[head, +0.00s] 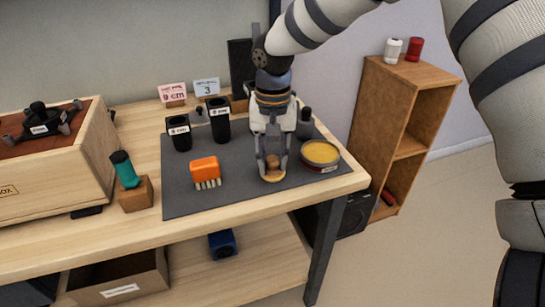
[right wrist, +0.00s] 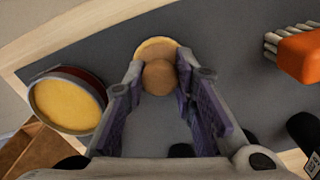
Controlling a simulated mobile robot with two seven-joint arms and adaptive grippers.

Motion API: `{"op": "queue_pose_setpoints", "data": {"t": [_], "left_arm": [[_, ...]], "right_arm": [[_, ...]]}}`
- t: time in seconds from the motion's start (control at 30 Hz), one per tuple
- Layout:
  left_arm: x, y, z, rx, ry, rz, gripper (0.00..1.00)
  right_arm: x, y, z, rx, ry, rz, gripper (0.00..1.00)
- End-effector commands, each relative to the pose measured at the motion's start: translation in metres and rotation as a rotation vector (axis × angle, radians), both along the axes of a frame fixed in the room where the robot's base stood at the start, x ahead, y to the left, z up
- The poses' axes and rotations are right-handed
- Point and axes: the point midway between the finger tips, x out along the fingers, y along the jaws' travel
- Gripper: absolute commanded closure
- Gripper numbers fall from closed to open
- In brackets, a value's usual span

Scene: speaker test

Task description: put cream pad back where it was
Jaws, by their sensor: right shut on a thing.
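The cream pad (head: 272,179) is a small round disc with a brown ball knob. It is at the right front of the dark grey mat (head: 235,195), and I cannot tell whether it touches the mat. My right gripper (head: 271,163) points down from above with its fingertips on either side of the knob, shut on it. In the right wrist view the knob sits between the fingertips (right wrist: 158,85) and the pad's rim (right wrist: 157,46) shows beyond it. An open round tin of yellow cream (head: 320,152) stands just right of the pad. My left gripper is not in view.
An orange brush (head: 205,171) lies left of the pad. Two black labelled cups (head: 179,133) (head: 219,120) stand behind it. A green-topped item on a wooden block (head: 128,173) and a wooden box (head: 60,165) are at the left. The mat's front is clear.

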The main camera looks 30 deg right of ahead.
Motion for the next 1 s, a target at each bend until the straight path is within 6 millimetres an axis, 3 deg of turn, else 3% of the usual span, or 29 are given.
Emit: {"op": "queue_pose_setpoints", "data": {"t": [0.03, 0.07, 0.13, 0.47, 0.8, 1.0], "left_arm": [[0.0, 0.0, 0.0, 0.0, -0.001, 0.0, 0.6], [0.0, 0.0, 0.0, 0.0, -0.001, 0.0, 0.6], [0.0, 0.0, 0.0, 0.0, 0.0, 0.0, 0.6], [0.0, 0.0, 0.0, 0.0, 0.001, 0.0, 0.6], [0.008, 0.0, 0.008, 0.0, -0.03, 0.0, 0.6], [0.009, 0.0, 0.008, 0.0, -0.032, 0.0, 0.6]], "right_arm": [[0.0, 0.0, -0.002, -0.001, 0.001, 0.0, 1.0], [0.0, 0.0, -0.001, 0.0, 0.0, 0.0, 0.69], [0.0, 0.0, -0.001, 0.0, 0.0, 0.0, 0.55], [0.0, 0.0, 0.003, 0.0, -0.001, 0.0, 0.55], [0.001, 0.0, 0.09, -0.002, -0.007, -0.001, 0.55], [0.0, 0.0, 0.118, -0.001, 0.001, 0.0, 0.55]]}}
